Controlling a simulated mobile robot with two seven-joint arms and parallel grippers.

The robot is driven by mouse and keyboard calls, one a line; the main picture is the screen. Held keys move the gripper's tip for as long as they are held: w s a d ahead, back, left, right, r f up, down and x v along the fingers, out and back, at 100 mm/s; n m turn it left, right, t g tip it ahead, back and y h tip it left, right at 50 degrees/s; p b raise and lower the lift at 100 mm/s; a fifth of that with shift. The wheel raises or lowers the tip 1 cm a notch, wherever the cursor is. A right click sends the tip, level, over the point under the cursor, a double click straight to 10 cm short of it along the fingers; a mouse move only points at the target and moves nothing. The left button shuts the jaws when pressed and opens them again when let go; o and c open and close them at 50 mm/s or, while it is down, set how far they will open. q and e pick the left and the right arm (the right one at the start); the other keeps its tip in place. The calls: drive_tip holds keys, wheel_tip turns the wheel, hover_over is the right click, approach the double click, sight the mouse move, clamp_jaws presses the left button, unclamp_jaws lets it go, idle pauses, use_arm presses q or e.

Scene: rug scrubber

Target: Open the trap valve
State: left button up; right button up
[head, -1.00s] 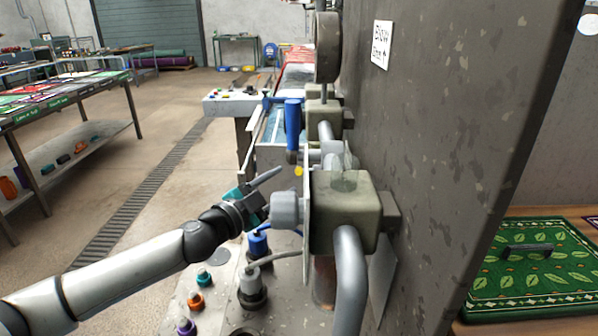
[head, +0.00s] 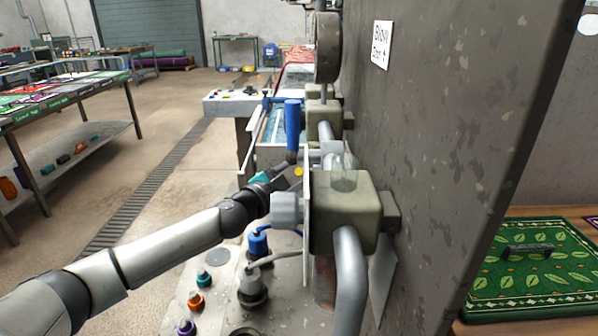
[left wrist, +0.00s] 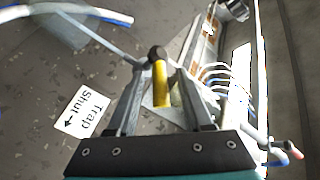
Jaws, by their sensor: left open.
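A yellow lever with a dark rounded end (left wrist: 160,82), likely the trap valve's handle, stands between the two fingers of my left gripper (left wrist: 158,72) in the left wrist view. The fingers are apart, with a gap on each side of the lever. A white label (left wrist: 83,110) reading "Trap Shut" with an arrow lies left of the gripper. In the head view, my left gripper (head: 286,178) reaches behind the grey knob and plate, and its fingers are partly hidden. A small yellow spot (head: 299,171) shows beside it. My right gripper is not in view.
A grey-green valve box (head: 345,212) with a grey knob (head: 286,209) and bent pipe stands close right of my left arm. A blue handle (head: 292,128) rises above the gripper. Capped posts (head: 205,278) stand below.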

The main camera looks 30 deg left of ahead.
use_arm(q)
clamp_jaws()
idle(0.3)
idle(0.3)
